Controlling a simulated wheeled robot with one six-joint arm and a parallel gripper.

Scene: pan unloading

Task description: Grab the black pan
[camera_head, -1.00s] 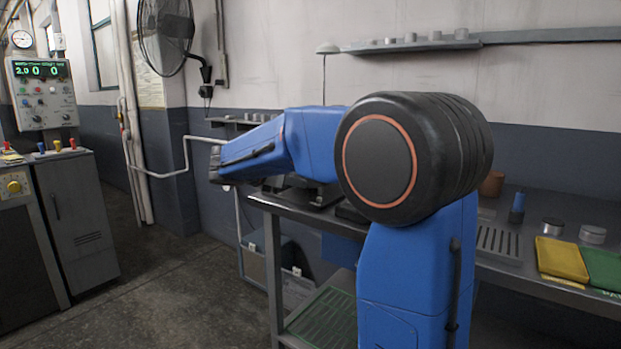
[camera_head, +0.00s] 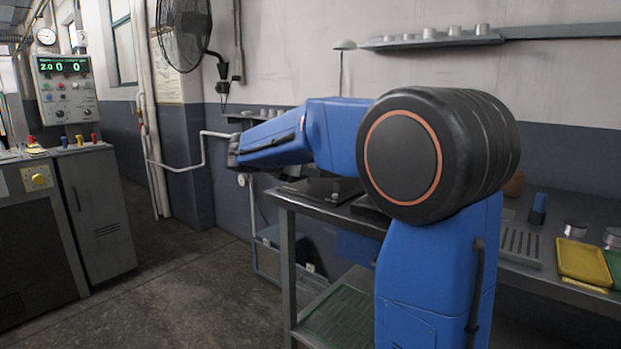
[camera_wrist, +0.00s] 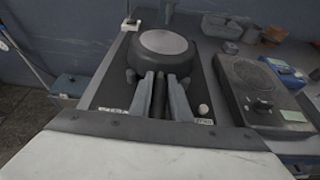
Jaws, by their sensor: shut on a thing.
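The black pan (camera_wrist: 164,43) shows in the wrist view as a round dark body with a pale grey disc in its middle. It is at the upper middle, over a dark flat plate unit (camera_wrist: 109,80); whether it touches that unit I cannot tell. My gripper (camera_wrist: 161,92) is shut on the pan's dark handle, which lies between the two grey fingers and points towards the camera. In the head view my blue arm reaches left over the end of the bench, and neither the gripper nor the pan can be made out there.
A second dark plate unit (camera_wrist: 257,93) stands to the right on the metal bench (camera_head: 310,208). Farther along lie a yellow tray (camera_head: 583,262) and a blue-capped item (camera_head: 538,208). A control cabinet (camera_head: 100,210) stands at left, with open floor (camera_head: 185,285) between.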

